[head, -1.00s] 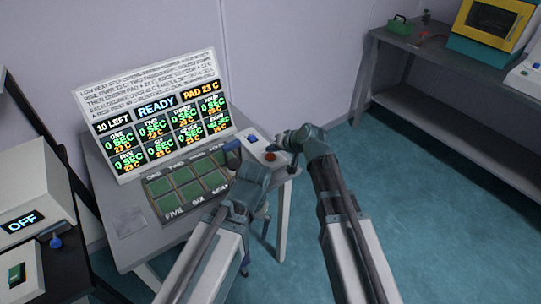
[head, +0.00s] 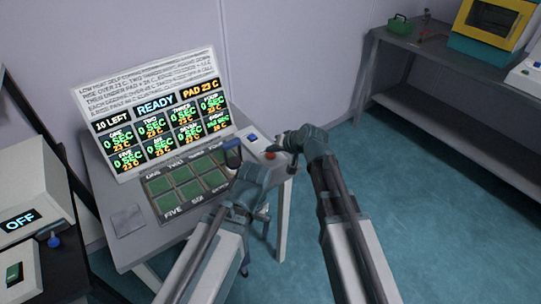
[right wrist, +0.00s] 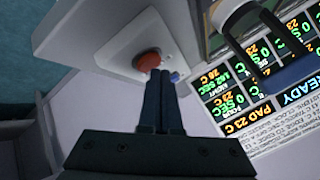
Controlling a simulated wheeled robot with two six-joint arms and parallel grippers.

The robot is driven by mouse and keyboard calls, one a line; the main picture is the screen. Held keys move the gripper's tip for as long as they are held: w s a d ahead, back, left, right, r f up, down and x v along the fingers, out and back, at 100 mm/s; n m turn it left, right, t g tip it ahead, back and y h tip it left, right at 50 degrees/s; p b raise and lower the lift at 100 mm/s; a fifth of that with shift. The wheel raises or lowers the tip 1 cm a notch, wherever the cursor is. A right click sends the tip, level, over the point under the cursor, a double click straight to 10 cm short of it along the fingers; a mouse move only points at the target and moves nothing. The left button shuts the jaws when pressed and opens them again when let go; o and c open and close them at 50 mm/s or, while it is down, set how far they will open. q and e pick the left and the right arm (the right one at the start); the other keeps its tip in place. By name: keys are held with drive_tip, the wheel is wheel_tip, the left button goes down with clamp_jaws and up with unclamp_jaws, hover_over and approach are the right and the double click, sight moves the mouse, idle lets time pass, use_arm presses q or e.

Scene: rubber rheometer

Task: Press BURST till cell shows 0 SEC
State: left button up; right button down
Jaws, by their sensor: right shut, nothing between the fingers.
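The screen board (head: 156,117) stands on the small table, reading READY, 10 LEFT and PAD 23 C. Cells ONE to SEVEN read 0 SEC; the EIGHT cell (head: 216,123) reads a longer SEC number, too small to read surely. The white button box (head: 254,145) has a red button (head: 270,156) and a blue button (head: 252,137); their labels are unreadable. My right gripper (right wrist: 160,74) is shut and empty, its tips right by the red button (right wrist: 147,61); contact is unclear. My left gripper (head: 232,152) is over the right end of the pad tray; its jaw state is unclear.
The green pad tray (head: 147,188) lies before the screen board. A white device reading OFF (head: 20,219) stands at left. A grey bench (head: 440,58) at the back right carries a yellow-framed oven (head: 492,22). The floor between table and bench is clear.

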sight(272, 156)
drive_tip(key=shift+f+b, duration=0.6)
idle(1.1)
drive_tip(key=shift+r, duration=0.1)
drive_tip(key=shift+r+p, duration=0.95)
drive_tip(key=shift+p, duration=0.05)
wheel_tip(272, 156, up, 5)
drive_tip(key=p, duration=0.5)
idle(0.5)
